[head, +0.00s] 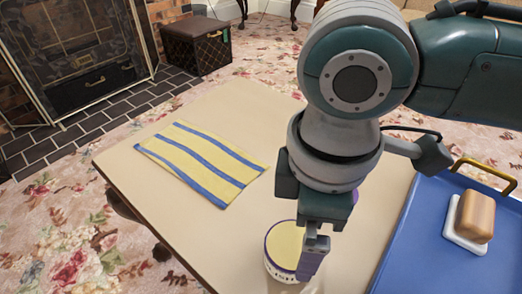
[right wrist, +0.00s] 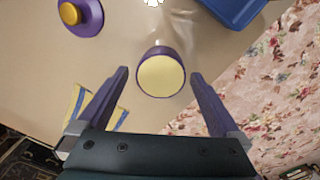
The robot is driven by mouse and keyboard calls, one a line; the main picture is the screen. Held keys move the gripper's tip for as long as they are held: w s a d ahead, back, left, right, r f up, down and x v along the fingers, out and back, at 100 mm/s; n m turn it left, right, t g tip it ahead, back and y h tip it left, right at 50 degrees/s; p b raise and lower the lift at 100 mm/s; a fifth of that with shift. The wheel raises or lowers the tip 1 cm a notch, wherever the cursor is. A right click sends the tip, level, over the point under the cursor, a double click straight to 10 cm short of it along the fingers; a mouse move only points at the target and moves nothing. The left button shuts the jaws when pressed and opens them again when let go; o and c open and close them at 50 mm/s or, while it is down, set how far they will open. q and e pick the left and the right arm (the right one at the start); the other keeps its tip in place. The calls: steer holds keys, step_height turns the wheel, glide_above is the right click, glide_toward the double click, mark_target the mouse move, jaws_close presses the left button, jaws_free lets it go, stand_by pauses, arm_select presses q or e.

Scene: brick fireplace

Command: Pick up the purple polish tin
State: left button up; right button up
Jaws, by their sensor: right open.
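The polish tin (head: 283,246) stands on the beige table. In the right wrist view the tin (right wrist: 160,76) shows a yellow top and dark purple side. There it appears between the two open fingertips (right wrist: 160,73), with a gap on each side and nothing gripped. I cannot tell the height gap exactly. My left gripper is not in view.
A yellow-and-blue striped cloth (head: 200,160) lies left of the tin. A blue tray (head: 430,220) at right carries a wooden block (head: 475,217) on a white base. In the right wrist view, a purple round thing with an orange knob (right wrist: 70,14) sits upper left.

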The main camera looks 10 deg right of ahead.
mark_target(296, 245)
steer(key=f+b, duration=0.1)
steer(key=f, duration=0.1)
steer(key=f+b, duration=0.1)
steer(key=f, duration=0.1)
steer(key=a+f+b, duration=0.1)
steer(key=f+b, duration=0.1)
steer(key=shift+w, duration=0.15)
steer(key=shift+r, duration=0.15)
steer(key=c, duration=1.2)
steer(key=shift+c, duration=0.2)
steer(key=shift+r, duration=0.15)
